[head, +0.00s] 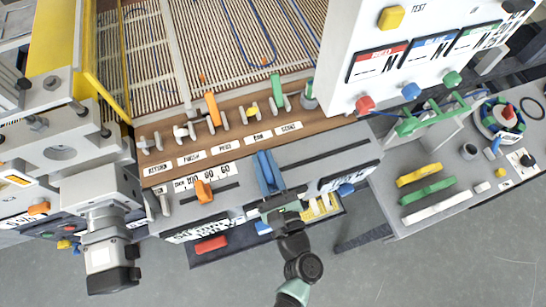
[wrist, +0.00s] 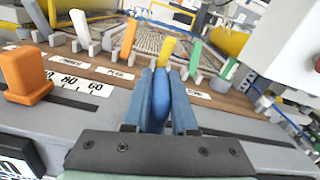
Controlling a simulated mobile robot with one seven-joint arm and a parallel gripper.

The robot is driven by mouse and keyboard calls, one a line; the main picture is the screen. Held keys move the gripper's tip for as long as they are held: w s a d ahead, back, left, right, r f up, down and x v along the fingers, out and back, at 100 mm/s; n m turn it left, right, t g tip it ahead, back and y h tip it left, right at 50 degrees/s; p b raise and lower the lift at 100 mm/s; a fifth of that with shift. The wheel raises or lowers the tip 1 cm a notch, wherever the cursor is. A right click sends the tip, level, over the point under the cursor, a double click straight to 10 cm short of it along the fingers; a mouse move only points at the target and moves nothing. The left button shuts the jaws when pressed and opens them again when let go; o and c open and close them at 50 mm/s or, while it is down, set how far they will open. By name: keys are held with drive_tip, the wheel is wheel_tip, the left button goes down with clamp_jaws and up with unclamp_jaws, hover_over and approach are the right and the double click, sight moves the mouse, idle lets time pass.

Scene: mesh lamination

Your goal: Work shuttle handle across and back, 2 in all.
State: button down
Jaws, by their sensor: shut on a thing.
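The blue handle (head: 264,168), which looks to be the shuttle handle, stands on the sloped grey front panel (head: 310,150), at the slot right of the middle. In the wrist view the blue handle (wrist: 159,100) is upright between the two blue-grey fingers of my gripper (wrist: 160,88). My gripper (head: 265,160) is shut on it, reaching in from the front. The fingers cover the handle's sides and its foot is hidden.
An orange slider (head: 203,191) sits left on the same panel beside a number scale. Behind, a brown ledge (head: 160,175) carries several coloured levers, with an orange lever (head: 212,108) among them. A white box (head: 400,60) with coloured knobs rises at right. A side table (head: 440,215) holds coloured bars.

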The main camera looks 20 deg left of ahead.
drive_tip(key=shift+s+a, duration=0.1)
drive_tip(key=shift+a, duration=0.05)
drive_tip(key=c, duration=0.8)
unclamp_jaws()
drive_tip(key=shift+o, duration=0.2)
drive_tip(key=shift+s+d+f, duration=0.1)
drive_tip(key=shift+s+d, duration=0.25)
drive_tip(key=shift+s, duration=0.05)
drive_tip(key=b+v, duration=0.4)
drive_tip(key=v, duration=0.8)
